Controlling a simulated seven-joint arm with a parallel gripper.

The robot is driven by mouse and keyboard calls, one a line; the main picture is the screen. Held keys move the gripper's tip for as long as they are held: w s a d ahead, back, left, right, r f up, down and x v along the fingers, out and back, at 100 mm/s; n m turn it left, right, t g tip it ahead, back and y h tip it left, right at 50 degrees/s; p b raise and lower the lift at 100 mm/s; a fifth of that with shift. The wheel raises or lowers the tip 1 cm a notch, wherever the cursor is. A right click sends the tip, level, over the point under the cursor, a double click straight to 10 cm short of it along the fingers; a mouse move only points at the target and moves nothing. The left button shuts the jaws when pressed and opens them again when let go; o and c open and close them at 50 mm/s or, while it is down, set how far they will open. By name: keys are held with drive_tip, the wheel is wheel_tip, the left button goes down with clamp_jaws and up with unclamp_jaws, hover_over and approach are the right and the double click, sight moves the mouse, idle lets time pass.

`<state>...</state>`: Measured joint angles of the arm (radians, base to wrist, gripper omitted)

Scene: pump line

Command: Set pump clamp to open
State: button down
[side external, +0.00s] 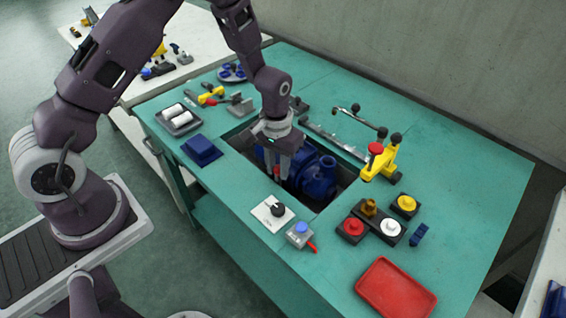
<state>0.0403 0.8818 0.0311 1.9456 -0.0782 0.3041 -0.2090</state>
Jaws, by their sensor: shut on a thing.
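A blue pump (319,177) sits in a dark recess in the green bench. My gripper (278,176) points down into the left part of this recess, beside the pump body. Its fingers are shut on a small red part (276,171), which looks like a handle end. The fingers hide most of it, and I cannot tell whether it belongs to the pump clamp. A yellow clamp-like fixture (380,160) with red and black knobs stands right of the recess. A yellow and red hand clamp (210,96) lies at the back left.
A black dial on a white plate (272,213) and a blue button box (300,234) stand in front of the recess. Several coloured buttons (390,229) are at right. A red tray (396,292) lies at the front. The bench's far right is clear.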

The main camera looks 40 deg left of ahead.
drive_tip(key=shift+s, duration=0.3)
drive_tip(key=c, duration=1.2)
unclamp_jaws()
drive_tip(key=shift+w+r, duration=0.1)
drive_tip(key=shift+r, duration=0.15)
wheel_tip(320, 180, up, 6)
drive_tip(key=shift+r, duration=0.25)
